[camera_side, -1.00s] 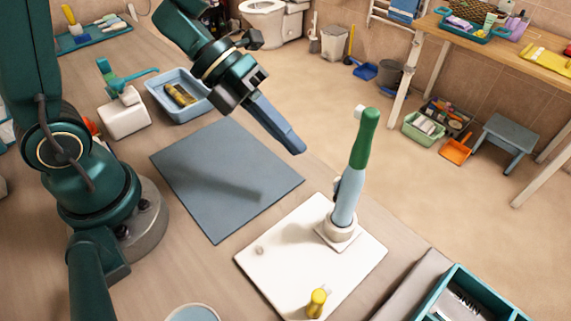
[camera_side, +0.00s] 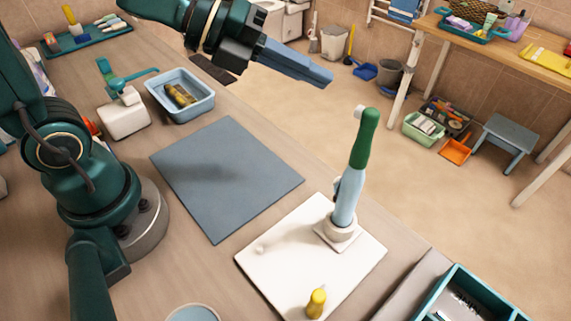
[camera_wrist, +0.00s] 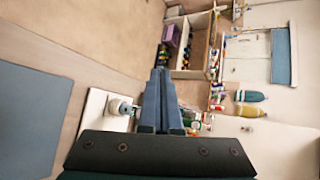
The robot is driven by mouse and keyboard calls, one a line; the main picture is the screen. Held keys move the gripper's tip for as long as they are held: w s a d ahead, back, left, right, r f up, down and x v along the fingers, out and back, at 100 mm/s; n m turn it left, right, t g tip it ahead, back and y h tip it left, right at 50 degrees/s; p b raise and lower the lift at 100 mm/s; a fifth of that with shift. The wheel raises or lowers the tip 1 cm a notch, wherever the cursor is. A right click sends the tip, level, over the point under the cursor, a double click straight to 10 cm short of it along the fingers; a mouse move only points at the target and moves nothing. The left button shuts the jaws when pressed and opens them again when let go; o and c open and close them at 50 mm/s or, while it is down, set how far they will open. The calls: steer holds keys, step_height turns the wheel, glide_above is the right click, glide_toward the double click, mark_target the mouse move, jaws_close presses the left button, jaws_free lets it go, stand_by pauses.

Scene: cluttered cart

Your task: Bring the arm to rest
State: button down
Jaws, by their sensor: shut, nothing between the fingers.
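My gripper (camera_side: 325,79) is in the upper middle of the side view, raised well above the cart top. Its blue fingers are together with nothing between them, and they point right and slightly down. In the wrist view the closed fingers (camera_wrist: 160,80) reach up the middle of the picture. My gripper is apart from everything on the cart. Below and to its right, an electric toothbrush (camera_side: 354,175) with a green upper part and light blue handle stands upright in a round holder on a white board (camera_side: 285,265).
A grey-blue mat (camera_side: 225,180) lies bare on the cart. A blue tray (camera_side: 205,103) with a brownish item and a teal-handled pump dispenser (camera_side: 124,115) stand behind it. A small yellow bottle (camera_side: 317,302) is on the board's front. A teal crate (camera_side: 440,295) is at lower right.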

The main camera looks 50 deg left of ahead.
steer(key=a+r+n+t+y, duration=0.65)
steer(key=a+n+y, duration=0.3)
steer(key=n, duration=0.65)
steer(key=s+f+n+g, duration=0.4)
steer(key=s+n+g, duration=0.1)
steer(key=s+n, duration=0.1)
steer(key=s+d+f+n+g+h, duration=0.1)
steer(key=s+f+n+g, duration=0.4)
steer(key=s+n, duration=0.2)
steer(key=shift+s+d+n, duration=0.25)
steer(key=shift+d+n, duration=0.05)
steer(key=shift+n, duration=0.3)
